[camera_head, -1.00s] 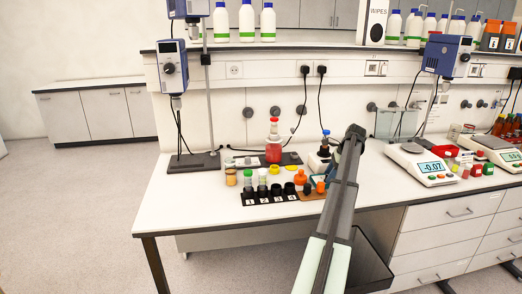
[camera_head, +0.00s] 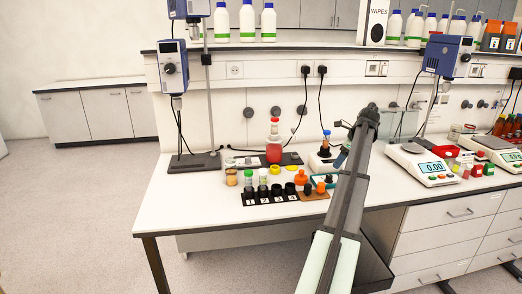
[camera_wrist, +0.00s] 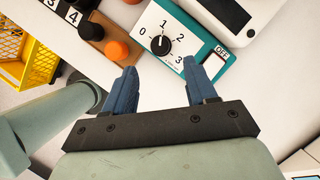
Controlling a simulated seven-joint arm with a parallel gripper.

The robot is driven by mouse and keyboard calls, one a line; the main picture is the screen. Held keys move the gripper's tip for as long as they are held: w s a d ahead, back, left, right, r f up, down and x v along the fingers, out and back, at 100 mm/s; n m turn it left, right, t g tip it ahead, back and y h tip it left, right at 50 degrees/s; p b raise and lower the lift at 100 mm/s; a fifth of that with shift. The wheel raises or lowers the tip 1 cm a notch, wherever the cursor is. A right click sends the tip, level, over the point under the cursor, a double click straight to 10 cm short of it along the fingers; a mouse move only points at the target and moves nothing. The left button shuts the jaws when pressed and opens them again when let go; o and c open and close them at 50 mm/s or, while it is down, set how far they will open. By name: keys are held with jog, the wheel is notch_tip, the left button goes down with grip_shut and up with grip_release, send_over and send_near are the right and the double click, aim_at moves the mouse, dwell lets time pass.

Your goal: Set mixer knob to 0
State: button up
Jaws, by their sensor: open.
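The mixer (camera_wrist: 205,50) is a teal unit with a white dial face in the wrist view. Its black round knob (camera_wrist: 160,45) sits among the numbers 0, 1, 2 and 3, with 0 to its left. A small pale mark shows on the knob, too small to read its setting surely. A dark OFF display is at the right. My gripper (camera_wrist: 163,84) is open and empty, its two blue fingers apart on the near side of the dial, not touching the knob. In the head view the mixer (camera_head: 342,158) is partly hidden behind my arm.
An orange cap (camera_wrist: 116,49) and a black cap on a wooden block, and a black numbered rack (camera_wrist: 72,12), lie left of the mixer. A yellow basket (camera_wrist: 25,55) is farther left. A balance (camera_head: 422,165) stands to the right.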

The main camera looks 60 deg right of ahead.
jog(key=v, duration=0.5)
jog(key=w+a+f+n, duration=0.1)
jog(key=w+a, duration=0.3)
jog(key=w, duration=0.6)
jog(key=w+a+n, duration=0.3)
jog(key=w+a, duration=0.2)
jog(key=w, duration=0.6)
jog(key=w+a+f+n+g, duration=0.1)
jog(key=w+a, duration=0.4)
jog(key=w, duration=0.5)
jog(key=shift+w+f+n+y, duration=0.2)
jog(key=shift+f+n+y, duration=0.15)
jog(key=shift+n, duration=0.55)
jog(key=n+g+h, duration=0.3)
jog(key=g+h, duration=0.2)
jog(key=g, duration=0.1)
send_near(329, 175)
jog(key=s+a+v, duration=0.1)
jog(key=v, duration=0.4)
jog(key=d+n, duration=0.1)
jog(key=n, duration=0.1)
jog(key=x, duration=0.9)
jog(key=w+x, duration=0.1)
jog(key=x, duration=0.3)
jog(key=shift+s+f, duration=0.15)
jog(key=shift+f, duration=0.35)
